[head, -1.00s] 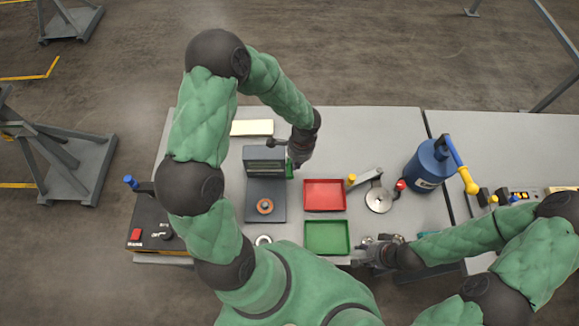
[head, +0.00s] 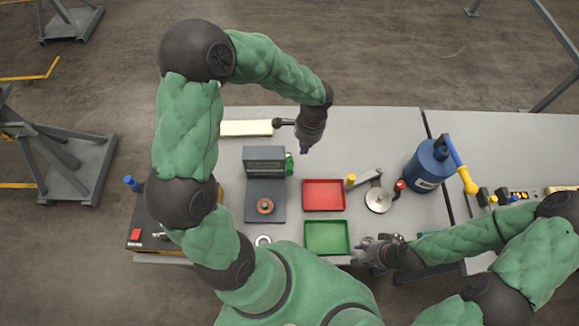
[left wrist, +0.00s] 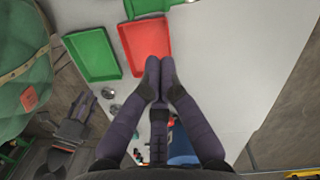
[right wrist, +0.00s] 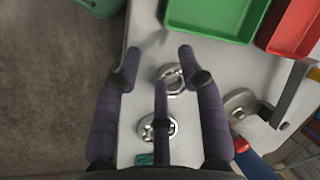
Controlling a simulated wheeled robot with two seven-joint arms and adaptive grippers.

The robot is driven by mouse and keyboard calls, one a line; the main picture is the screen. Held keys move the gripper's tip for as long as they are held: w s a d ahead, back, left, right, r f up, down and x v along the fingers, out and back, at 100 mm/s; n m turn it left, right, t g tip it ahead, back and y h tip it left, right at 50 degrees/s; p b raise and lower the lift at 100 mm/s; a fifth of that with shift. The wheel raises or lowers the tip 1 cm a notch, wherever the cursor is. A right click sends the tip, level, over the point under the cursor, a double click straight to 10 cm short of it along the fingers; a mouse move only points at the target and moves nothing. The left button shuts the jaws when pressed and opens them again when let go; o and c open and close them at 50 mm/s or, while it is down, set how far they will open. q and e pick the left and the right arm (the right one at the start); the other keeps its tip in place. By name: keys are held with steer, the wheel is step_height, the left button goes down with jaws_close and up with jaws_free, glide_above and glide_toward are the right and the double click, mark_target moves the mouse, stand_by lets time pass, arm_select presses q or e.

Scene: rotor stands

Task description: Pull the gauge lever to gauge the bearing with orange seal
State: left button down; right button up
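The grey gauge (head: 252,190) stands on the table, its upright block at the back. The bearing with orange seal (head: 265,206) lies on its base plate. The green gauge lever (head: 289,164) is at the right side of the block. My left gripper (head: 304,150) is behind and to the right of the lever, apart from it. In the left wrist view its fingers (left wrist: 160,62) are together with nothing between them. My right gripper (head: 360,256) is at the table's front edge. In the right wrist view its fingers (right wrist: 159,54) are apart, above metal bearings (right wrist: 172,80).
A red tray (head: 324,184) and a green tray (head: 348,237) lie right of the gauge. A round metal plate with a lever (head: 378,200) and a blue press (head: 425,168) stand farther right. A black switch box (head: 150,228) is at left. Table behind the trays is clear.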

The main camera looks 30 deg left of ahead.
arm_select(q)
steer(key=shift+w+d+r, duration=0.1)
steer(key=shift+r, duration=1.45)
steer(key=shift+f, duration=0.1)
